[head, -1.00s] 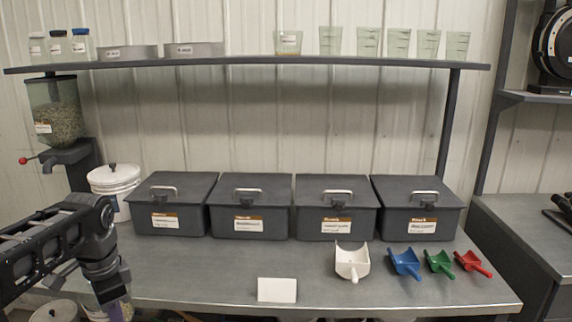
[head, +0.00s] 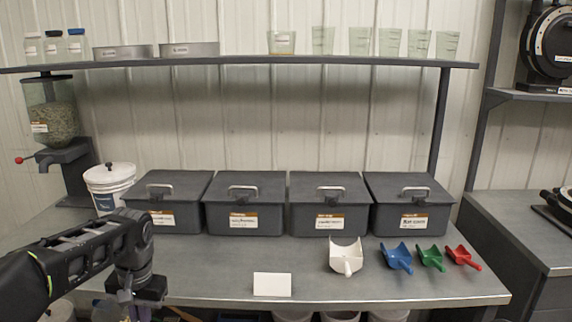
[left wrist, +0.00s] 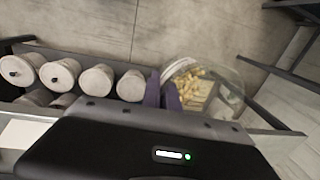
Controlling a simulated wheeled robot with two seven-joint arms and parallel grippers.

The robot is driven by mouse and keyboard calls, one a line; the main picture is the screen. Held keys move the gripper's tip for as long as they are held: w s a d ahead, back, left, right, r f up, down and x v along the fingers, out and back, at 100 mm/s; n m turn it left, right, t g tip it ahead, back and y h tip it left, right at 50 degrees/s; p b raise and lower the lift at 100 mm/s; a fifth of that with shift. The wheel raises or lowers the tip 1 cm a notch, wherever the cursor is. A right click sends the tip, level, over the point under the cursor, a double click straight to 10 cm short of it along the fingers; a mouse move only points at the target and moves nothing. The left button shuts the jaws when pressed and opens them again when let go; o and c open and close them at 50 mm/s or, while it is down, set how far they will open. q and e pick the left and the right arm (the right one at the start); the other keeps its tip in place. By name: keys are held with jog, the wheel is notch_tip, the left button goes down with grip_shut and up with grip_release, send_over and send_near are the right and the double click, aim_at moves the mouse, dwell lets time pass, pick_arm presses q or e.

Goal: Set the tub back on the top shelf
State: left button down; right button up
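The clear tub (left wrist: 222,95) holds pale yellow seeds and shows to the right of my left gripper (left wrist: 163,90) in the left wrist view. The gripper's two purple fingers are close together at the tub's near left rim, with its wall apparently between them. In the head view my left gripper (head: 128,300) points down at the bench's front left edge, and the tub is mostly hidden. The top shelf (head: 240,62) runs along the back wall. My right gripper is in neither view.
The shelf carries lidded jars (head: 54,46), grey round pans (head: 188,50) and several clear tubs (head: 360,42), with a bare stretch between pans and tubs. Dark lidded bins (head: 243,205), a white card (head: 272,284) and scoops (head: 397,258) stand on the bench. White buckets (left wrist: 62,75) stand below.

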pick_arm(q)
jog(key=w+d+f, duration=0.1)
jog(key=d+f, duration=0.7)
jog(key=d, duration=0.5)
jog(key=shift+d+f, duration=0.25)
jog(key=shift+f, duration=0.15)
jog(key=shift+w, duration=0.1)
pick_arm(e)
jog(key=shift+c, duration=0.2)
